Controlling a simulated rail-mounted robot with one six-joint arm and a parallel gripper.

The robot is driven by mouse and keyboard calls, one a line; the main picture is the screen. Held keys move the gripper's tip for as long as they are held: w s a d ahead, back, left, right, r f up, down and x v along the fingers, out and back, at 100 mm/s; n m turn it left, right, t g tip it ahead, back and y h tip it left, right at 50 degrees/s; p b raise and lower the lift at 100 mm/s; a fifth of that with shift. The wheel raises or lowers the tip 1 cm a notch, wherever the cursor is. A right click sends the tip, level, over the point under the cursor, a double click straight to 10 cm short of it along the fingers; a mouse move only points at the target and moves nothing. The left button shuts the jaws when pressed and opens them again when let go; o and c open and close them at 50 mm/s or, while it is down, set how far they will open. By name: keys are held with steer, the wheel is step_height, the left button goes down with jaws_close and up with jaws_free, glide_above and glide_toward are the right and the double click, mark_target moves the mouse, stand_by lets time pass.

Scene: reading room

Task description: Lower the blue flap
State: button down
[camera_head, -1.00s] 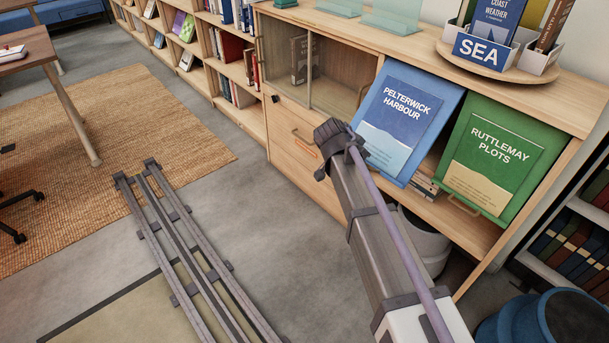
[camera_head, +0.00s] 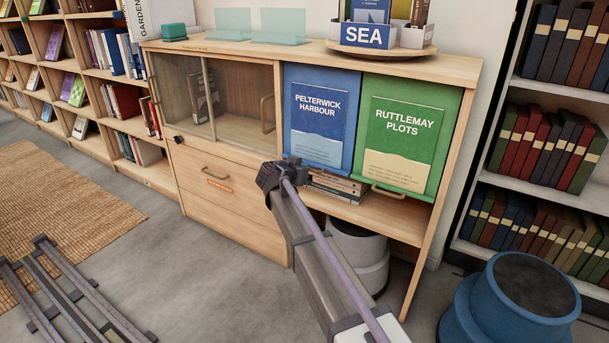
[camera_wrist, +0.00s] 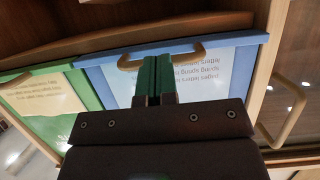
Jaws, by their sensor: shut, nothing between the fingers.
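The blue flap (camera_head: 320,91), lettered "PELTERWICK HARBOUR", hangs in the low wooden cabinet, left of a green flap. Its front faces out, and books show below its lower edge. In the wrist view the blue flap (camera_wrist: 107,80) appears upside down, with a tan loop handle (camera_wrist: 128,63) at its edge. My gripper (camera_head: 289,165) is at the flap's lower edge in the head view. In the wrist view my gripper's green fingers (camera_wrist: 159,62) are together and empty at the handle, hiding part of it. I cannot tell whether they touch it.
The green flap (camera_head: 410,131), lettered "RUTTLEMAY PLOTS", is close on the right. Stacked books (camera_head: 336,186) lie below the blue flap. Glass doors (camera_head: 180,95) and a drawer (camera_head: 230,182) are left. A grey bin (camera_head: 372,262) stands underneath. A blue stool (camera_head: 480,310) is at the right.

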steer(key=shift+w+d, duration=0.1)
steer(key=shift+w, duration=0.3)
steer(key=shift+r, duration=0.1)
steer(key=s+f+p+v, duration=0.15)
steer(key=p+v, duration=0.25)
steer(key=v, duration=1.1)
steer(key=s+d+f+n+g+y, duration=0.2)
steer(key=s+d+f+g, duration=0.2)
steer(key=s+d, duration=0.45)
steer(key=s+d+f+n+g+y, duration=0.2)
steer(key=s+d+f+g+y, duration=0.15)
steer(key=s+d, duration=0.55)
steer(key=s+d+f+n+g+y, duration=0.2)
steer(key=s+d+f+n+g, duration=0.15)
steer(key=s+d, duration=0.5)
step_height(320, 180, up, 38)
steer(key=m+p, duration=0.1)
steer(key=p, duration=3.7)
steer(key=shift+s+r+g+p, duration=0.2)
steer(key=shift+s+g+p, duration=0.1)
steer(key=shift+s+g, duration=0.1)
